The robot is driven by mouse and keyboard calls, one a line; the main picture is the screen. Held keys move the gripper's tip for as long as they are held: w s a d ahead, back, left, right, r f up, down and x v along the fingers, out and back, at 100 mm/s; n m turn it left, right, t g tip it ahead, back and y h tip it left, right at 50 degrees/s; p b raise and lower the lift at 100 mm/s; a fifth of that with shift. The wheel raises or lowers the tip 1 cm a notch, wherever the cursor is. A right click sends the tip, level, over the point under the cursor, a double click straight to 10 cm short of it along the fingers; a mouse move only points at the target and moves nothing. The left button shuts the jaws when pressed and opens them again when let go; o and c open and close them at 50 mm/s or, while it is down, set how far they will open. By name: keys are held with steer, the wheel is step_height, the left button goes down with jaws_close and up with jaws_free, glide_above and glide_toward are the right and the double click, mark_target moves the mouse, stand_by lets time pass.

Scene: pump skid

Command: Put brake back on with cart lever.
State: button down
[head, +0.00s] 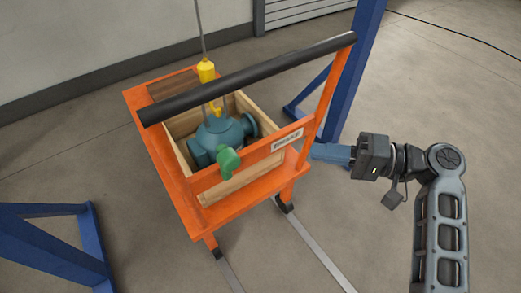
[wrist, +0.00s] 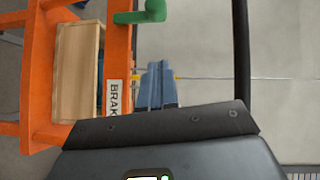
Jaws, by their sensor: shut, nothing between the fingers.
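The orange cart (head: 180,200) stands left of centre in the head view, with a black push bar (head: 250,78) across its top. A green lever (head: 228,160) sits on its near crossbar, beside a white BRAKE label (head: 287,140). The wrist view is turned sideways; there the green lever (wrist: 150,12) is at the top edge and the label (wrist: 114,98) is left of my fingers. My gripper (head: 316,150) is shut and empty, its blue fingers pointing left at the cart's right side. In the wrist view my fingertips (wrist: 158,66) are apart from the lever.
A wooden crate (head: 236,186) on the cart holds a blue-green pump (head: 218,135). A yellow hoist hook block (head: 206,70) hangs on a cable over it. Blue steel posts stand behind (head: 358,60) and at lower left (head: 45,235). Floor rails (head: 325,262) run from the cart's wheels.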

mark_target(229, 168)
steer(key=shift+a, duration=0.1)
steer(key=s+x, duration=0.3)
steer(key=x, duration=0.9)
steer(key=shift+w+a+f, duration=0.25)
steer(key=shift+w+a, duration=0.05)
steer(key=shift+a, duration=0.35)
steer(key=shift+a+r+p, duration=0.1)
steer(key=shift+p, duration=0.2)
